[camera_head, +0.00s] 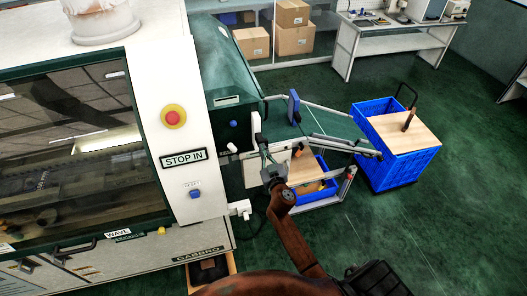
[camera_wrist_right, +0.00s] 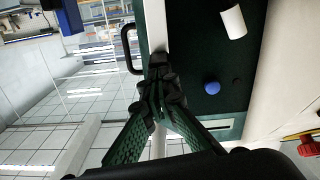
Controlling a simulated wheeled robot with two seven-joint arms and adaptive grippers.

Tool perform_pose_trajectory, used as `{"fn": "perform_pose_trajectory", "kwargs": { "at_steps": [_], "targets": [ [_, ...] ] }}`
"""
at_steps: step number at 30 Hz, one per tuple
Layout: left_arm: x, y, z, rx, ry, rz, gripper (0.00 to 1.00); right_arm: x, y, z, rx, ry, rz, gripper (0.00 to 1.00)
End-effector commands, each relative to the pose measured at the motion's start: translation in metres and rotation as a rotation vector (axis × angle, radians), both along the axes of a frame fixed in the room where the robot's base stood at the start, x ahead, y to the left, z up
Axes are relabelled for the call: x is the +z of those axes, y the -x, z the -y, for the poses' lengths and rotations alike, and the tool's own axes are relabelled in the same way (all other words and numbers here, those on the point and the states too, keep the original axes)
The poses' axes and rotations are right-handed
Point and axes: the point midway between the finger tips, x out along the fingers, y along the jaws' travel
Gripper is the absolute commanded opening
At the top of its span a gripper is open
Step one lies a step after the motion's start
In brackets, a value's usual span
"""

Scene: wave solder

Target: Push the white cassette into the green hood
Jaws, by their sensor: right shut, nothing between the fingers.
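The green hood (camera_head: 222,62) stands at the right end of the machine, with a dark green panel on its front face. A narrow white upright piece (camera_head: 256,123), apparently the white cassette, sits at the right edge of that panel. In the right wrist view it appears as a white strip (camera_wrist_right: 156,28) beside the dark panel (camera_wrist_right: 205,60). My right gripper (camera_head: 261,140) is shut and empty, its fingertips (camera_wrist_right: 160,66) close to the strip's near end. I cannot tell whether they touch it. My left gripper is not in view.
A black handle (camera_wrist_right: 127,48) lies beside the strip. The panel carries a white knob (camera_head: 231,147) and a blue button (camera_head: 234,123). A conveyor frame (camera_head: 336,140) and blue cart (camera_head: 402,170) stand to the right. Green floor (camera_head: 430,235) is clear at the lower right.

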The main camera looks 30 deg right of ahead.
Motion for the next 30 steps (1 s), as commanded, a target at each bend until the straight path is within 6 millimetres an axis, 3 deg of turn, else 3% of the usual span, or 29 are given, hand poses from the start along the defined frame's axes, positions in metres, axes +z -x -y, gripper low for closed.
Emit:
{"fn": "perform_pose_trajectory", "kwargs": {
  "at_steps": [30],
  "targets": [
    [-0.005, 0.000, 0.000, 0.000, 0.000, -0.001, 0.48, 0.001, -0.019, 0.004, 0.000, 0.000, 0.001, 0.00]
  ]
}}
